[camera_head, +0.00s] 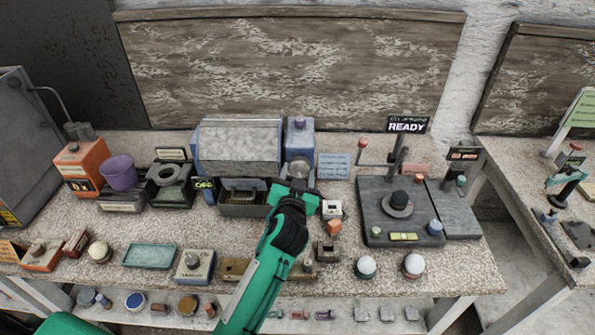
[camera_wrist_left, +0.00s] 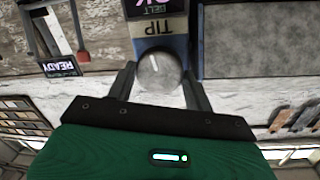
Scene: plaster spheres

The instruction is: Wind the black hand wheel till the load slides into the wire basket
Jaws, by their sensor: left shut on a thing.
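My left gripper (camera_head: 299,181) reaches the blue unit (camera_head: 300,135) at the back middle of the bench. It is shut on a round grey knob (camera_head: 299,168) on the unit's front. In the left wrist view the knob (camera_wrist_left: 158,72) sits between the two fingers, below a label reading TIP in mirrored or turned lettering. A dark disc with a black knob (camera_head: 398,201) lies on a dark plate to the right, apart from the gripper. A dark open container (camera_head: 243,208) stands under the grey-fronted machine (camera_head: 238,146); I cannot tell if it is wire. The load is not clearly seen.
A READY sign (camera_head: 407,125) stands on a post behind the dark plate (camera_head: 375,222). Two white spheres on bases (camera_head: 366,266) sit at the front. A purple cup (camera_head: 120,173) and an orange box (camera_head: 82,165) stand left. A teal tray (camera_head: 149,256) lies front left.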

